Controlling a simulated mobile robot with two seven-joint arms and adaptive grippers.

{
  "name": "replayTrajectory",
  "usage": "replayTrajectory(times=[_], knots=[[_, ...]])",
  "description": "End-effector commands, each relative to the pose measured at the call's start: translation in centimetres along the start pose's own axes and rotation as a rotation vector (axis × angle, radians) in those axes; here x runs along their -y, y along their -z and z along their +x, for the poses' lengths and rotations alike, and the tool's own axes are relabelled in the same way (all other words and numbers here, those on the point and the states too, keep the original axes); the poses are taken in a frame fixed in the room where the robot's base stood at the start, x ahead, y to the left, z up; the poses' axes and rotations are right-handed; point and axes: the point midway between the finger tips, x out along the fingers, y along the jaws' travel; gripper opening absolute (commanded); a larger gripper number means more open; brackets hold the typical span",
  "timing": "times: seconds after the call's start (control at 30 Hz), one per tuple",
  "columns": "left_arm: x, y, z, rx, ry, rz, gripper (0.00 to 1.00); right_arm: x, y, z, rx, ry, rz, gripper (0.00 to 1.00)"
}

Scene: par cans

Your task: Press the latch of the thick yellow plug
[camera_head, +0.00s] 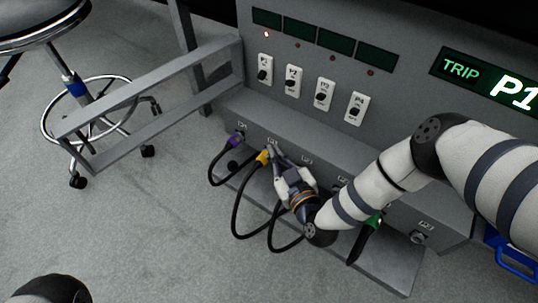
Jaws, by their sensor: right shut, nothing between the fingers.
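The thick yellow plug (263,157) sits at a socket in the lower front of the grey panel, with a black cable curving down from it. My right gripper (272,149) is shut, with its fingertips right beside the yellow plug at its upper right. I cannot tell whether the fingertips touch the plug. The latch is too small to make out and may be hidden by the fingers. My left gripper is not in view; part of my left arm shows at the lower left edge.
A purple plug (236,141) is to the left of the yellow one, and a green plug (376,221) is to the right. Switches (325,94) line the panel above. A grey rail frame (150,92) juts out at left, near a stool (75,95). The floor in front is clear.

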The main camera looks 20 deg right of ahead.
Motion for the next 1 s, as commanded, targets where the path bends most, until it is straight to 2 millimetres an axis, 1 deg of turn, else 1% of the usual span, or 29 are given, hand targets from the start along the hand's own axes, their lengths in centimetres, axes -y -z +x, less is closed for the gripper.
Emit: replayTrajectory(times=[0.2,1.0], knots=[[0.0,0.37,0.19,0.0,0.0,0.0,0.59,0.44,-0.41,0.54,0.0,0.001,0.0,0.0],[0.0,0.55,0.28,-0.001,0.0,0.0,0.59,0.73,-0.71,0.92,0.0,0.001,0.0,0.0]])
